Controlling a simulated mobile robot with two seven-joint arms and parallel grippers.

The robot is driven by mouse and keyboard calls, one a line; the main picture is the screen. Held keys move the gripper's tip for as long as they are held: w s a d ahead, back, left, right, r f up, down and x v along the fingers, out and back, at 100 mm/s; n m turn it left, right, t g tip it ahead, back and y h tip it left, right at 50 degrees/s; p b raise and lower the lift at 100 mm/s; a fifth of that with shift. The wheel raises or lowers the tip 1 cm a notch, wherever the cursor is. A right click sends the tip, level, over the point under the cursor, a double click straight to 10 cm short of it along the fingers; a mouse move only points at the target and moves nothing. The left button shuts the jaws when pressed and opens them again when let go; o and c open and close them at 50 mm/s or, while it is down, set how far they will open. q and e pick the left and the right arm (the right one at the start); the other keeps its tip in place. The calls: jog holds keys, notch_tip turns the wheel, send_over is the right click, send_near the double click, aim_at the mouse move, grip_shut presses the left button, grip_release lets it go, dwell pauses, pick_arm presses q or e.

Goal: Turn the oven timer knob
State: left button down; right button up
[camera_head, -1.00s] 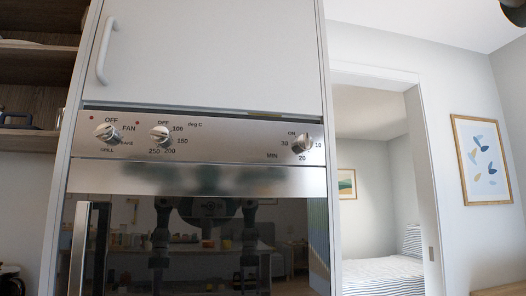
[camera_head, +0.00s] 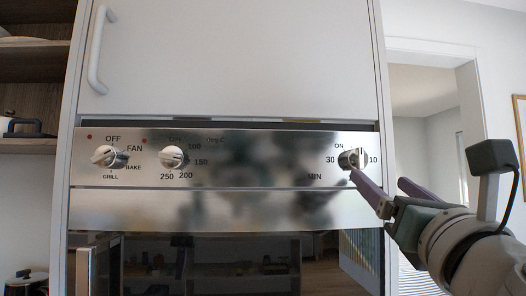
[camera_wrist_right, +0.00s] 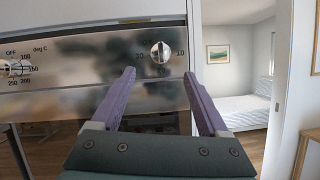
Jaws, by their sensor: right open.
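The oven timer knob (camera_head: 352,159) is a round metal knob at the right end of the steel control panel, with ON, 10, 30 and MIN marked around it. It also shows in the right wrist view (camera_wrist_right: 160,52), beyond the fingertips and roughly between them. My right gripper (camera_head: 378,182) has purple fingers and is just below and right of the knob in the head view. In the right wrist view the fingers (camera_wrist_right: 158,72) are spread apart with nothing between them. Contact with the knob does not show. My left gripper is not in view.
Two other knobs sit on the panel's left: the function knob (camera_head: 104,156) and the temperature knob (camera_head: 171,157). A white cabinet door (camera_head: 235,60) is above. The dark oven door (camera_head: 210,262) with its handle is below. A doorway opens to the right.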

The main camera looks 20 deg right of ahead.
aim_at(361, 163)
jog(key=p+x, duration=0.2)
jog(key=x, duration=0.6)
jog(key=shift+w+d+r, duration=0.2)
jog(key=shift+w+d, duration=0.05)
jog(key=shift+w, duration=0.35)
grip_shut()
